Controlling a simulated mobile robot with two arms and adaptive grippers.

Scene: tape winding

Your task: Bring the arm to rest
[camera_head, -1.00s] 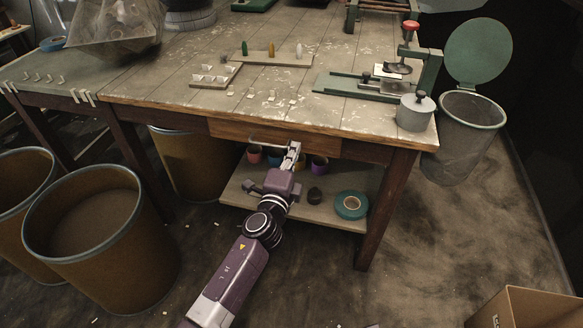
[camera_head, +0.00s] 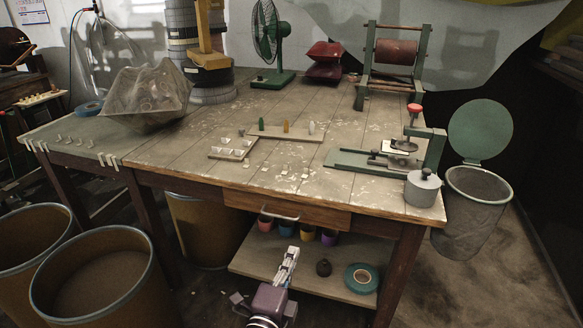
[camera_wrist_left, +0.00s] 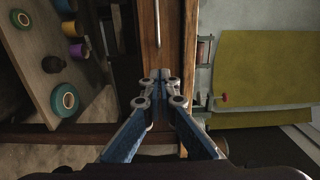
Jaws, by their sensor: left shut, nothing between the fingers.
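My left gripper (camera_head: 291,252) is low in the head view, in front of the workbench and below the drawer handle (camera_head: 280,216). Its fingers are together and empty. In the left wrist view the closed fingertips (camera_wrist_left: 161,78) point toward the bench front, with the drawer handle (camera_wrist_left: 156,22) beyond them. Nothing is held, and the fingers look clear of the handle. Most of my left arm is below the head view's lower edge. My right gripper is in neither view.
The bench top (camera_head: 205,180) holds a fan (camera_head: 268,40), a green press (camera_head: 390,160) and a grey canister (camera_head: 422,188). The lower shelf (camera_head: 310,281) holds a green tape roll (camera_head: 361,278) and several coloured spools. Bins (camera_head: 100,270) stand left; a mesh bin (camera_head: 472,210) stands right.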

